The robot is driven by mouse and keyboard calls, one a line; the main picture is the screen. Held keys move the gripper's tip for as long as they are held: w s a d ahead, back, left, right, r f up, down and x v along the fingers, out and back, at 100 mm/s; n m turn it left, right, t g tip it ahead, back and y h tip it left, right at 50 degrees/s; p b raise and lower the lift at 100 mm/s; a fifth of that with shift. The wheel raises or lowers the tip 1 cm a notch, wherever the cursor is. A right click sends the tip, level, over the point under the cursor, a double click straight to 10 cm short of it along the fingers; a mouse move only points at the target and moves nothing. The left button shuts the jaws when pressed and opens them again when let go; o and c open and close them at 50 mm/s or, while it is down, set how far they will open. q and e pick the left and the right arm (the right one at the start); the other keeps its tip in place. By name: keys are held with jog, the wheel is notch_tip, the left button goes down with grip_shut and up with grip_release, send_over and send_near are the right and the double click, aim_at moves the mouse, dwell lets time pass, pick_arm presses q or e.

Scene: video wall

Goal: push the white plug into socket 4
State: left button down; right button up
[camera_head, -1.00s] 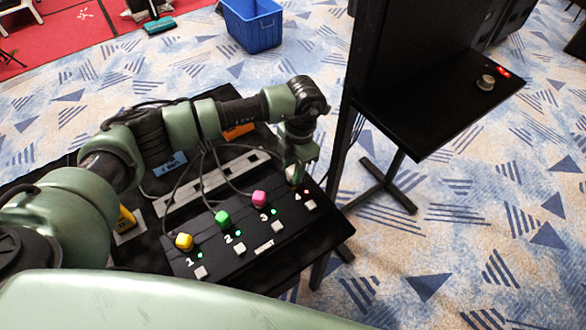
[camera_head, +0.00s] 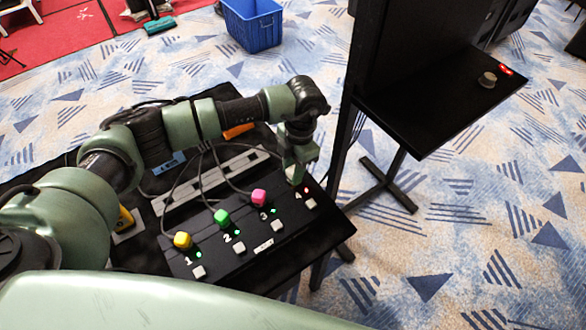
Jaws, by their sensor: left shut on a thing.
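The black socket panel (camera_head: 222,266) lies on a black table, with positions numbered 1 to 4. A yellow plug (camera_head: 183,240) stands at 1, a green plug (camera_head: 221,217) at 2 and a pink plug (camera_head: 259,197) at 3, each near a green light. The light at 4 (camera_head: 306,190) is red. My left gripper (camera_head: 296,180) points down at the back edge of the panel, by position 4. It is shut on the white plug, which is mostly hidden by the fingers. I cannot tell whether the plug touches the socket. My right gripper is not in view.
A grey power strip (camera_head: 190,190) with cables lies behind the panel. Orange (camera_head: 239,131), blue (camera_head: 170,163) and yellow (camera_head: 126,216) items lie around it. A black stand with a shelf (camera_head: 430,110) and knob (camera_head: 487,80) rises close on the right.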

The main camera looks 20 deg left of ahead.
pick_arm(q)
jog(key=shift+f+b, duration=0.85)
jog(key=shift+f, duration=0.15)
jog(key=shift+c, duration=2.2)
grip_release()
jog(key=shift+r, duration=0.15)
jog(key=shift+r+p, duration=2.1)
jog(key=shift+r, duration=1.35)
